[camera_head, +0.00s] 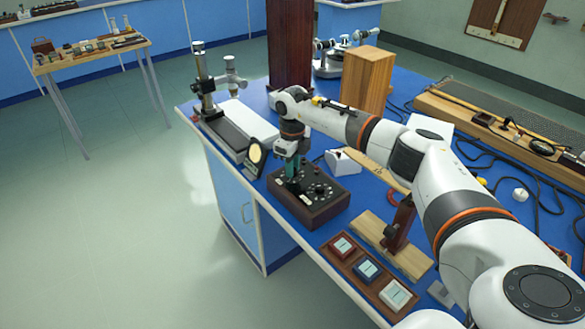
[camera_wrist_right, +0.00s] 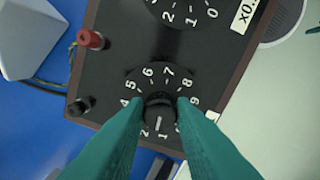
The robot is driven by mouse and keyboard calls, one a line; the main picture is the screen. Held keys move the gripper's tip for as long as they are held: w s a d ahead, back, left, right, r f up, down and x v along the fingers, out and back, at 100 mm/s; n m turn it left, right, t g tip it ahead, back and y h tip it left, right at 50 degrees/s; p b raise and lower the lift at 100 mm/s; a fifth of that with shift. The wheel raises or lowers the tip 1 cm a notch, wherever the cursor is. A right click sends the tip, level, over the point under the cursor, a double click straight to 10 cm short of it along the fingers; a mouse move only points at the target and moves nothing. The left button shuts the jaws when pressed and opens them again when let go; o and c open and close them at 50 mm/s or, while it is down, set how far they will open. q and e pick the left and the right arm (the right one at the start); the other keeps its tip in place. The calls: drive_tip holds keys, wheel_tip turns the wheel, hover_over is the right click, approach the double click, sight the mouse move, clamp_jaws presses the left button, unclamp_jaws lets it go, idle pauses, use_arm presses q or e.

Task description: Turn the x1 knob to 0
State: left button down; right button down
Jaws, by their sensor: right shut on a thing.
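The dark decade box (camera_head: 309,205) with wooden sides stands near the bench's left edge in the head view. Its black panel (camera_wrist_right: 115,40) fills the middle of the wrist view. My right gripper (camera_wrist_right: 160,110) comes down on the panel with green fingers and is shut on a black knob (camera_wrist_right: 158,104). Numerals, including 4 to 9, ring this knob; the fingers hide some others. A white mark shows on it, but I cannot tell its setting. Its multiplier label is not readable. Another dial (camera_wrist_right: 187,10) lies beyond, near a label starting "x0." My left gripper is not in view.
A red terminal (camera_wrist_right: 90,39) and a dark one stand on the panel's left in the wrist view. A round lamp-like instrument (camera_head: 255,156) stands close to the box. A wooden tray (camera_head: 370,272) with several small cases lies nearer.

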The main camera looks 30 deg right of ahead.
drive_tip(key=n+b, duration=0.1)
drive_tip(key=n, duration=0.4)
drive_tip(key=shift+n, duration=0.3)
drive_tip(key=shift+r+n+b, duration=0.1)
drive_tip(key=shift+n+b, duration=0.5)
drive_tip(key=shift+n, duration=1.7)
drive_tip(key=c, duration=1.2)
unclamp_jaws()
wheel_tip(320, 180, up, 12)
drive_tip(key=b, duration=0.1)
